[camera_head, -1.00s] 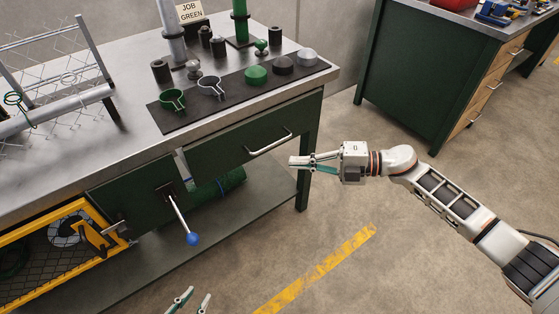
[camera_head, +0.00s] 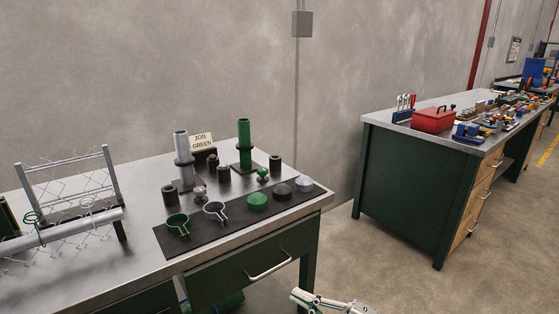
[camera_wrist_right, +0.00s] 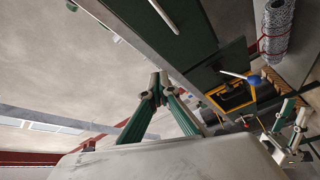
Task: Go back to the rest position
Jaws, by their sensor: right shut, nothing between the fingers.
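My right gripper (camera_head: 297,295) shows at the bottom edge of the head view, in front of the bench and below its drawer handle. It is shut and empty. In the right wrist view its two green-sided fingers meet at the tips (camera_wrist_right: 160,80). My left gripper (camera_wrist_right: 291,118) shows small at the right of the wrist view, with its fingers apart and nothing seen between them. It is out of the head view.
The steel-topped bench (camera_head: 140,220) carries a wire-mesh frame (camera_head: 75,190), a black mat (camera_head: 190,243) with clamps and caps, and posts. A drawer handle (camera_head: 269,268) sticks out. A second bench (camera_head: 400,190) stands at right, with clear floor (camera_head: 360,270) between.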

